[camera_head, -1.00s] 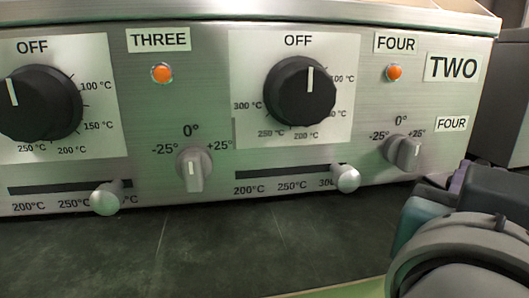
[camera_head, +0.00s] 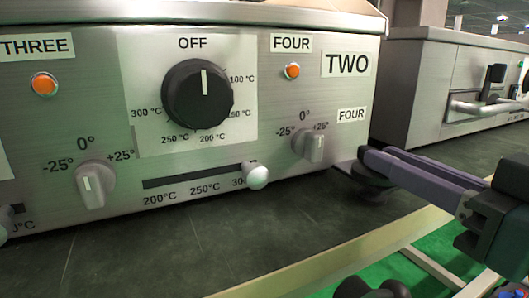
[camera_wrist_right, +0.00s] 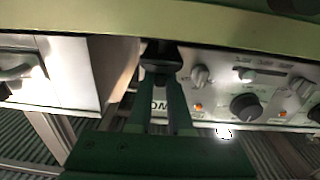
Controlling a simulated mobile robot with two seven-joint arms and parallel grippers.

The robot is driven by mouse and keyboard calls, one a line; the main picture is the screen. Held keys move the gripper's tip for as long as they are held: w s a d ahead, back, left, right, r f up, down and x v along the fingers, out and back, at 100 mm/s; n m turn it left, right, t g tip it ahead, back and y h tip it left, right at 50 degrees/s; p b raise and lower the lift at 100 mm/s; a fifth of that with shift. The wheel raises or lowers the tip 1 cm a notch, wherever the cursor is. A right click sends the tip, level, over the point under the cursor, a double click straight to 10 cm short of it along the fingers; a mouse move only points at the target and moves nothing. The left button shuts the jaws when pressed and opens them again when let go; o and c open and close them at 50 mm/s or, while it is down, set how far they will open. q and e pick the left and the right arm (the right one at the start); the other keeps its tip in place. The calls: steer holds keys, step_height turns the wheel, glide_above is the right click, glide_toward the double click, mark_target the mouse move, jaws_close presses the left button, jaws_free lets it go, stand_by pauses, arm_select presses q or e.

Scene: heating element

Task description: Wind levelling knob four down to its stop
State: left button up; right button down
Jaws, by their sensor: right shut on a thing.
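The levelling knob four (camera_head: 372,190) is a dark round foot at the lower right front corner of the steel unit, close to the worktop. It is partly hidden by my right gripper (camera_head: 370,160), whose long purple fingers reach in from the right. The fingers are shut on the knob. In the right wrist view the knob (camera_wrist_right: 161,52) is a dark shape between the tips of my right gripper (camera_wrist_right: 160,72). How far down the knob is wound cannot be told.
The steel front (camera_head: 265,110) carries a large black dial (camera_head: 198,95), a small grey knob (camera_head: 309,146) labelled FOUR and a slider ball (camera_head: 257,176). Another steel appliance (camera_head: 425,95) with a handle stands to the right. The dark worktop (camera_head: 170,235) in front is clear.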

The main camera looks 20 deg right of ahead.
steer(key=n+y+p, duration=0.1)
steer(key=n+y, duration=0.1)
steer(key=y, duration=0.1)
steer(key=d+n+g+y+p, duration=0.1)
steer(key=y, duration=0.1)
steer(key=shift+w+r+n+y, duration=0.15)
steer(key=shift+n+y, duration=0.25)
steer(key=shift+w+d+n+g+y+p, duration=0.15)
steer(key=shift+n+g+y+p, duration=0.35)
steer(key=shift+n+g+y, duration=0.55)
steer(key=shift+d+f+n+y, duration=0.2)
steer(key=shift+n+y, duration=0.15)
steer(key=shift+y, duration=0.4)
steer(key=shift+w+n+g+y+b, duration=0.1)
steer(key=shift+n+g+y+b, duration=0.3)
steer(key=shift+g+y, duration=0.2)
steer(key=n+g+y+b, duration=0.3)
steer(key=shift+w+d+f+b, duration=0.2)
steer(key=shift+d+f+b, duration=0.05)
steer(key=shift+f+b, duration=0.1)
steer(key=shift+w+d+r+n+g+y+b, duration=0.1)
steer(key=shift+n+g+y+b, duration=0.25)
steer(key=shift+g+b, duration=0.35)
steer(key=shift+w+r+n+g+y+b, duration=0.1)
steer(key=shift+n+g+y+b, duration=0.15)
steer(key=shift+n+g+b, duration=0.3)
steer(key=shift+s, duration=0.1)
